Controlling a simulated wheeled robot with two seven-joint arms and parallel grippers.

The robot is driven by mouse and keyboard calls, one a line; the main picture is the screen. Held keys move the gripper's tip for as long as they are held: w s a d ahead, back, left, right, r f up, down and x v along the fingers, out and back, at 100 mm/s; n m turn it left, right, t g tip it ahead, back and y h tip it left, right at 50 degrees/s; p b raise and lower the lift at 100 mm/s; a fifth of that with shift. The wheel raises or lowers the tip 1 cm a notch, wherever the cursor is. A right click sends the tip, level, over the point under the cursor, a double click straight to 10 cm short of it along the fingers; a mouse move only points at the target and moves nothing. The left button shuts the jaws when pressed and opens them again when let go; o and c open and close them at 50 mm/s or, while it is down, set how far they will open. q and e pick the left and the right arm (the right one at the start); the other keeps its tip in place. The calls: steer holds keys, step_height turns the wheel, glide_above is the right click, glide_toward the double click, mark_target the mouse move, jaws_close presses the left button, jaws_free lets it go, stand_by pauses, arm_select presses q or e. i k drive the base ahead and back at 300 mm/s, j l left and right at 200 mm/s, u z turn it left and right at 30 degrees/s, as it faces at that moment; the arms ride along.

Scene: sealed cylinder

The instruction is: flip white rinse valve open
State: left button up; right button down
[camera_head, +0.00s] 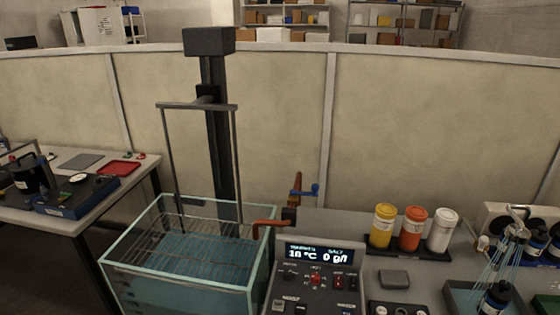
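A small white handle (483,243), which looks like the rinse valve, is at the right of the bench, beside a metal rinse head (517,216). It is too small to tell its exact position. Pale blue streaks like water (498,258) fan down from the rinse head onto a dark cylinder (495,297) with a pale label, standing in a shallow tray (457,293) at the lower right. Neither of my grippers is in view.
A glass water tank (183,291) with a tall dark lift column stands left of a control panel (318,279) reading 10 °C and 0 g/l. Yellow (382,228), orange (412,231) and white (442,232) jars stand in a row. A red-handled valve and blue-handled valve are behind the panel.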

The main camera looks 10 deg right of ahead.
mark_target(484, 240)
steer(key=i+j+z, duration=0.6)
steer(key=j+z, duration=0.25)
